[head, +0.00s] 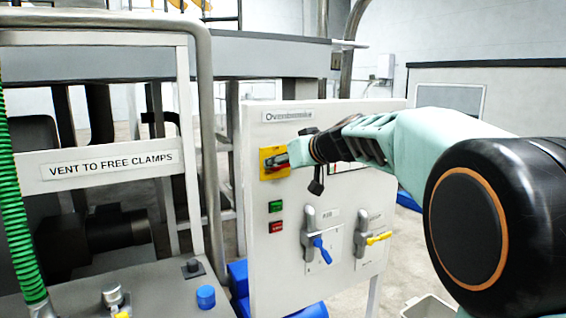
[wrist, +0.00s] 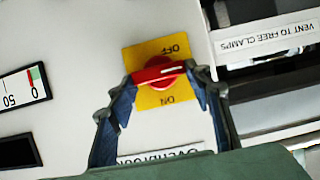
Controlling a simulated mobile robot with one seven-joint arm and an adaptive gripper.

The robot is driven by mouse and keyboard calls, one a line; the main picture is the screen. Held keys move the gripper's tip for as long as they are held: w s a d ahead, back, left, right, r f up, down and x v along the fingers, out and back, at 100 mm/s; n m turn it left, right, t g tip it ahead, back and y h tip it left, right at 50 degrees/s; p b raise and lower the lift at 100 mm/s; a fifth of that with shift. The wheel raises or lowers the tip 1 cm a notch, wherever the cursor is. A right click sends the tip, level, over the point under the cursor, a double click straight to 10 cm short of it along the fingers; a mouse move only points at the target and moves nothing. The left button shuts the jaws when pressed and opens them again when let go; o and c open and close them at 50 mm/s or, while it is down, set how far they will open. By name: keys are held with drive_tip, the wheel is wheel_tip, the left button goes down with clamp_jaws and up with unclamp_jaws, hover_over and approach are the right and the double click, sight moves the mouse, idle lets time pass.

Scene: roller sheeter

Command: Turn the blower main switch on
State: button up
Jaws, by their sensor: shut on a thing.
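The main switch is a red rotary handle (wrist: 158,71) on a square yellow plate (wrist: 143,50). In the wrist view, the plate reads OFF at the top and ON at the bottom, both upside down. The red handle lies crosswise between the two words, with a pale mark near its right end. My gripper (wrist: 168,77) is shut on the handle, one finger at each end. In the head view, the yellow plate (head: 267,164) is at the upper left of the white panel, and my gripper (head: 292,152) reaches it from the right, partly hiding the handle.
The white panel (head: 262,240) carries a green button (head: 275,206), a red button (head: 276,226), a blue-handled lever (head: 321,248) and a yellow-handled lever (head: 378,238). A dark padlock-like thing (head: 316,186) hangs below my gripper. A metal frame (head: 208,120) stands left of the panel.

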drive_tip(key=shift+f+b, duration=0.1)
drive_tip(key=shift+b, duration=0.25)
drive_tip(key=m+y+b, duration=0.2)
drive_tip(key=m, duration=0.1)
drive_tip(key=m+g+y+b, duration=0.1)
drive_tip(key=m+y+b, duration=0.1)
drive_tip(key=m+b, duration=0.1)
drive_tip(key=d+f+m+g+y+b, duration=0.1)
drive_tip(key=m+b, duration=0.2)
drive_tip(key=shift+w+d+y, duration=0.1)
drive_tip(key=shift+w+y, duration=0.25)
drive_tip(key=shift+y, duration=0.05)
drive_tip(key=m+y+b, duration=0.1)
drive_tip(key=m+b, duration=0.1)
drive_tip(key=m, duration=0.1)
drive_tip(key=shift+f+t+b, duration=0.15)
drive_tip(key=shift+t+b, duration=0.15)
drive_tip(key=shift+b, duration=0.1)
drive_tip(key=shift+m+y+b, duration=0.3)
drive_tip(key=shift+m+y, duration=0.1)
drive_tip(key=shift+m, duration=0.3)
drive_tip(key=o, duration=1.2)
drive_tip(key=shift+c, duration=0.2)
